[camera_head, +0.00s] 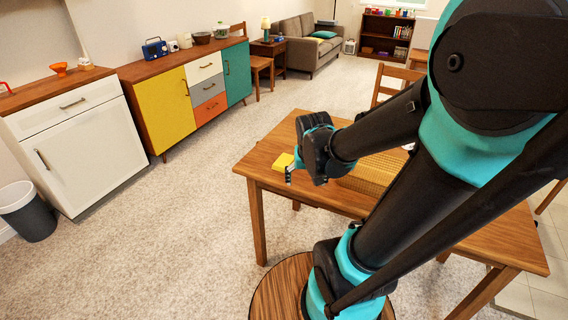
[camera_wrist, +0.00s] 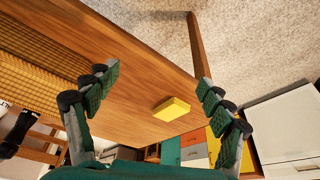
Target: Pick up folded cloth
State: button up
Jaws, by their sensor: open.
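The folded cloth looks like a small yellow block-shaped bundle (camera_head: 283,161) lying on the wooden table near its left corner. In the wrist view the yellow cloth (camera_wrist: 172,109) lies on the bare tabletop, between and beyond my spread fingers. My gripper (camera_wrist: 158,80) is open, with nothing between its fingers. In the head view my gripper (camera_head: 291,172) is beside the cloth, just to its right and in front, and partly covers it. The cloth appears apart from the fingers. The exact gap is hard to tell.
A woven tan mat or tray (camera_head: 374,172) lies on the table (camera_head: 262,158) right of the cloth, partly behind my arm. A chair (camera_head: 398,80) stands behind the table. A white cabinet (camera_head: 85,150) and a coloured sideboard (camera_head: 165,105) line the left wall, with open carpet between.

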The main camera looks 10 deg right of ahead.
jog(key=w+a+r+m+h, duration=0.1)
jog(key=w+a+r+m, duration=0.25)
jog(key=w, duration=0.55)
jog(key=w+a+r+m+h, duration=0.15)
jog(key=w+a+r, duration=0.25)
jog(key=w, duration=0.4)
send_over(284, 160)
jog(key=s+a, duration=0.1)
jog(key=s, duration=0.1)
notch_tip(284, 160, down, 11)
jog(key=shift+a, duration=0.1)
jog(key=x, duration=0.5)
jog(key=shift+a, duration=0.2)
jog(key=shift+f, duration=0.1)
jog(key=shift+f, duration=0.25)
jog(key=c, duration=1.3)
